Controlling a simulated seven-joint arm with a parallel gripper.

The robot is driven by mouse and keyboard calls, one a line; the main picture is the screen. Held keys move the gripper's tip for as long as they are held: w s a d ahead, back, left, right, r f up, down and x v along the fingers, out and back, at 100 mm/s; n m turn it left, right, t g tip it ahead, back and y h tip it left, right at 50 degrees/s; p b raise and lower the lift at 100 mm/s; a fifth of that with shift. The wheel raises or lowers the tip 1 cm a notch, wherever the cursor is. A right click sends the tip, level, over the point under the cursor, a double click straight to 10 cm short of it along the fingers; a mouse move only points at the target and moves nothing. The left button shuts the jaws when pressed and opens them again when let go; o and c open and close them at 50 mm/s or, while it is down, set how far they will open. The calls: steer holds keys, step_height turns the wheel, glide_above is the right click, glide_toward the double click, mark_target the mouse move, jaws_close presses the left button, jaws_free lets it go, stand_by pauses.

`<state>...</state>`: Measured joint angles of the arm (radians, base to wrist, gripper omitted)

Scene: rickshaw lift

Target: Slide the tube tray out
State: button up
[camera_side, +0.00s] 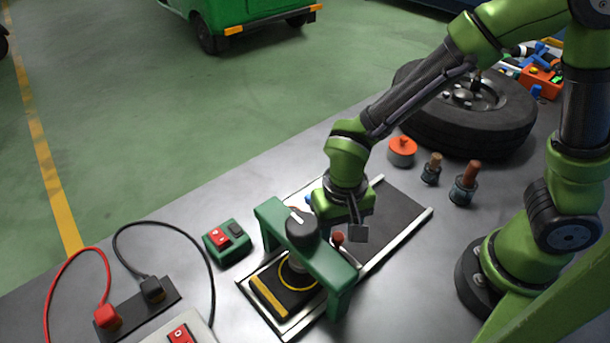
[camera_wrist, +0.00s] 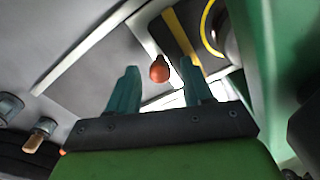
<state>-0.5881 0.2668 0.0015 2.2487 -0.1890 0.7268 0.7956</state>
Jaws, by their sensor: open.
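The tube tray (camera_side: 283,323) is a flat dark tray with a yellow bar and a yellow ring, lying under a green arch (camera_side: 268,215). A red knob (camera_side: 338,238) stands beside the arch, on the tray's right side. My gripper (camera_side: 350,228) is low over the track, to the right of the arch, pointing down. In the wrist view, my gripper (camera_wrist: 160,85) is open, with the red knob (camera_wrist: 159,69) showing between its two teal fingers. I cannot tell whether either finger touches the knob. The arch and its black cylinder hide part of the tray.
A dark track (camera_side: 397,208) with pale rails runs right from the arch, its far end bare. A green switch box (camera_side: 227,241) and cabled plugs (camera_side: 137,304) lie left. An orange-topped pot (camera_side: 402,150), small posts (camera_side: 465,183) and a tyre (camera_side: 465,115) stand behind and right.

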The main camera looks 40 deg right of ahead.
jaws_close()
stand_by(0.3)
steer(key=d, duration=2)
steer(key=shift+d, duration=0.3)
steer(key=shift+d, duration=0.1)
jaws_free()
steer(key=shift+r, duration=0.1)
step_height(320, 180, up, 17)
